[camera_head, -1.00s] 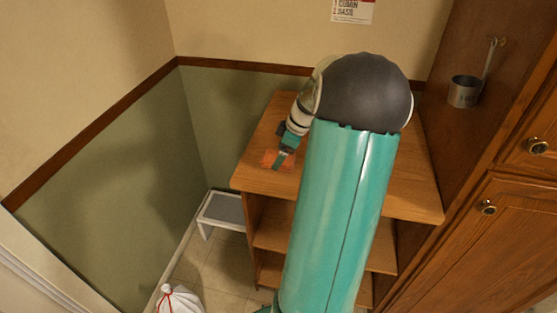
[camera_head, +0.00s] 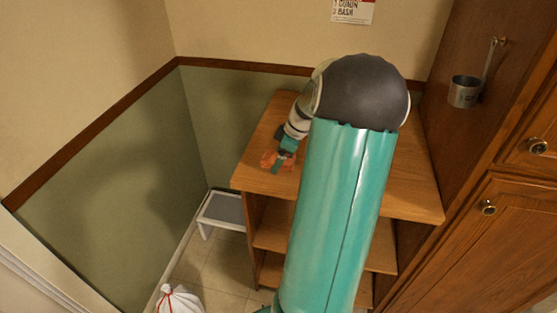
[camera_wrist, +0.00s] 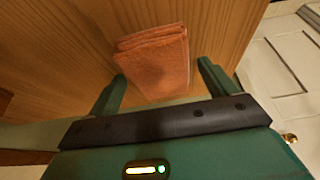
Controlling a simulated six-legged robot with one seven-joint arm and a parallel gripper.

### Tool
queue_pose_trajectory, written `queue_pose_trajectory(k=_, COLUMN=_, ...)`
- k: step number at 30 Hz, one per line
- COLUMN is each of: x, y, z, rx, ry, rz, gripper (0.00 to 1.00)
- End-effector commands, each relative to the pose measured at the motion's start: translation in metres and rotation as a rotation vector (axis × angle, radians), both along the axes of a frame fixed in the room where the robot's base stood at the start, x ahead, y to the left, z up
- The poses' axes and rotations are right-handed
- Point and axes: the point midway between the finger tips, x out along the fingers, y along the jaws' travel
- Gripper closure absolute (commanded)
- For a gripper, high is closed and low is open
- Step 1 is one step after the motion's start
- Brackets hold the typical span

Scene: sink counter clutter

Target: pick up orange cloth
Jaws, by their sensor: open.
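The orange cloth (camera_wrist: 157,62) is folded into a small layered pad and lies on the wooden shelf top (camera_wrist: 60,45). In the head view the cloth (camera_head: 268,160) shows as a small orange patch near the front left edge of the shelf top, partly covered by my gripper. My gripper (camera_wrist: 163,82) is open in the wrist view, with one green finger on each side of the cloth's near part. No finger visibly touches the cloth. In the head view my gripper (camera_head: 277,163) is over the cloth, and my arm hides much of the shelf top.
A metal cup (camera_head: 464,92) hangs on the wooden panel at right, beside cabinet doors (camera_head: 500,235). A white step stool (camera_head: 222,212) and a white bag (camera_head: 180,300) stand on the floor at left. Walls close in behind and left.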

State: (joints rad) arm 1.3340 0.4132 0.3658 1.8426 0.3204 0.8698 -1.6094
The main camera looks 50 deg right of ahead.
Motion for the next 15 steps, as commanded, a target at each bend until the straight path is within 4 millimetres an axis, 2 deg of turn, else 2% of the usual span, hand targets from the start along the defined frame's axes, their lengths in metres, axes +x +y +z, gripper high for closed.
queue_pose_trajectory(k=3, x=0.0, y=0.0, z=0.0, rx=0.0, ry=0.0, rz=0.0, gripper=0.15)
queue_pose_trajectory(k=10, x=0.0, y=0.0, z=0.0, rx=0.0, ry=0.0, rz=0.0, gripper=0.61)
queue_pose_trajectory(k=12, x=0.0, y=0.0, z=0.0001, rx=0.0, ry=0.0, rz=0.0, gripper=0.67)
queue_pose_trajectory(k=15, x=0.0, y=0.0, z=0.0001, rx=0.0, ry=0.0, rz=0.0, gripper=0.67)
